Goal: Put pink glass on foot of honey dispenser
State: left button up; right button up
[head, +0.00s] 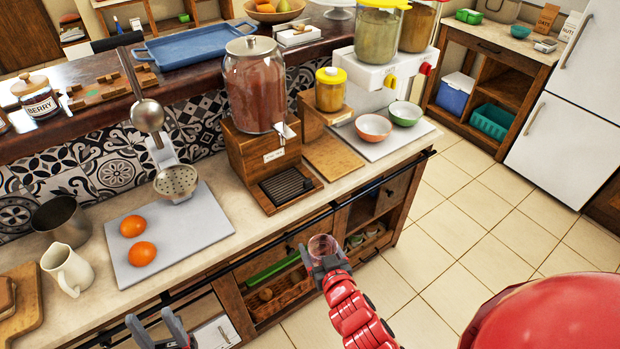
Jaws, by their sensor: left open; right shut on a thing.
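The small pink glass (322,245) is held upright in my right gripper (325,260), in front of the counter's front edge and over the floor side. A yellow-lidded jar of amber content (330,95) sits on a wooden stand with a flat wooden foot (333,159); it looks like the honey dispenser, though its label is not readable. The foot is bare and lies up and slightly right of the glass in the picture. My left gripper (162,325) is open and empty at the bottom edge, low in front of the counter.
A large dispenser (255,85) with reddish-brown content and a dark drip grille (288,187) stands left of the foot. Right of it, a pink bowl (373,127) and green bowl (405,113) sit on a grey board (375,149). Oranges (142,254) lie on another board further left.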

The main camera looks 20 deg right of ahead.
aim_at(331, 156)
jog(key=i+l+u, duration=0.1)
jog(key=l+u, duration=0.35)
jog(key=l, duration=0.75)
jog(key=k+l+u, duration=0.1)
jog(key=l+u, duration=0.4)
jog(key=l, duration=0.65)
jog(key=i+l+u, duration=0.1)
jog(key=l, duration=0.2)
jog(key=i+l, duration=0.1)
jog(key=l, duration=0.2)
jog(key=i, duration=0.2)
jog(key=l+u, duration=0.05)
